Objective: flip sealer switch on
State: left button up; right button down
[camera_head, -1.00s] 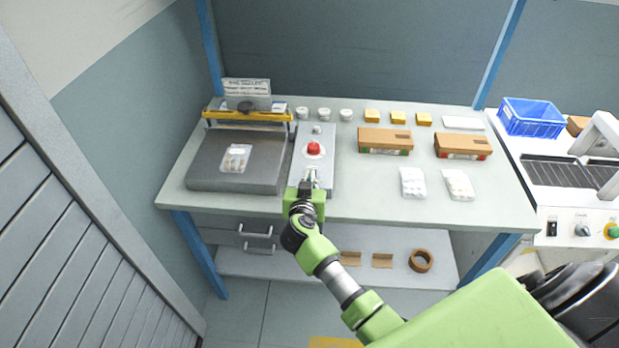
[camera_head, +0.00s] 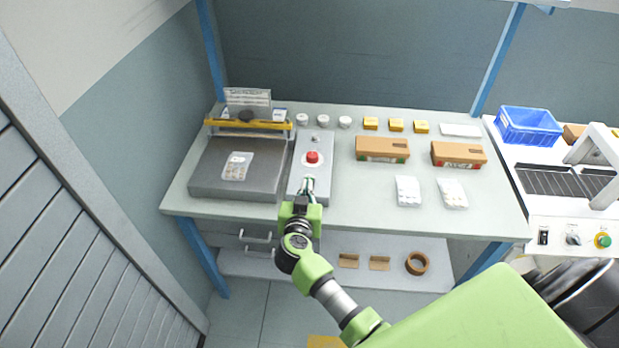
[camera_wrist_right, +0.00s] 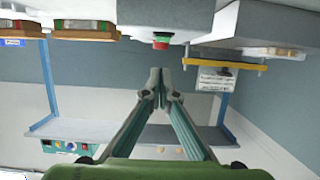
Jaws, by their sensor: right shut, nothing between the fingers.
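The sealer stands at the left of the bench, with a grey plate (camera_head: 230,175) and a yellow bar (camera_head: 248,124). Beside it is a grey control box (camera_head: 323,150) with a red button (camera_head: 312,157) and a small silver knob (camera_head: 322,134). My right gripper (camera_head: 308,182) is shut and empty at the front part of this box, in front of the red button. In the right wrist view my fingertips (camera_wrist_right: 156,74) are together, with the red button (camera_wrist_right: 162,39) beyond them. I cannot make out a switch; the gripper covers the box's front part. My left gripper is out of view.
A clear pouch (camera_head: 237,166) lies on the sealer plate. Brown cartons (camera_head: 382,149), white blister packs (camera_head: 408,191) and small yellow boxes (camera_head: 396,125) stand to the right. A blue crate (camera_head: 528,124) sits on the machine at far right. The bench's front right is clear.

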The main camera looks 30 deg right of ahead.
jog(key=s+a, duration=0.4)
jog(key=s, duration=0.2)
jog(key=shift+r+b, duration=0.3)
jog(key=shift+r, duration=0.15)
jog(key=s+a+f+n+y+b, duration=0.1)
jog(key=s+a+f+n+y, duration=0.25)
jog(key=f, duration=0.75)
jog(key=s+a+f+n+g+y+b, duration=0.15)
jog(key=s+f, duration=0.35)
jog(key=f, duration=0.6)
jog(key=s+a+f+n+y+b, duration=0.1)
jog(key=s+a+f+n+y, duration=0.3)
jog(key=f, duration=0.7)
jog(key=s+d+f+g, duration=0.3)
jog(key=s+f, duration=0.3)
jog(key=s, duration=0.5)
jog(key=s+d+f+g+b, duration=0.1)
jog(key=s+d+f+g, duration=0.2)
jog(key=s+f, duration=0.3)
jog(key=s+d+f+g+h, duration=0.1)
jog(key=s+d+f+g, duration=0.2)
jog(key=s, duration=1.4)
notch_tip(320, 180, down, 4)
jog(key=shift+d+g, duration=0.4)
jog(key=shift+g, duration=0.05)
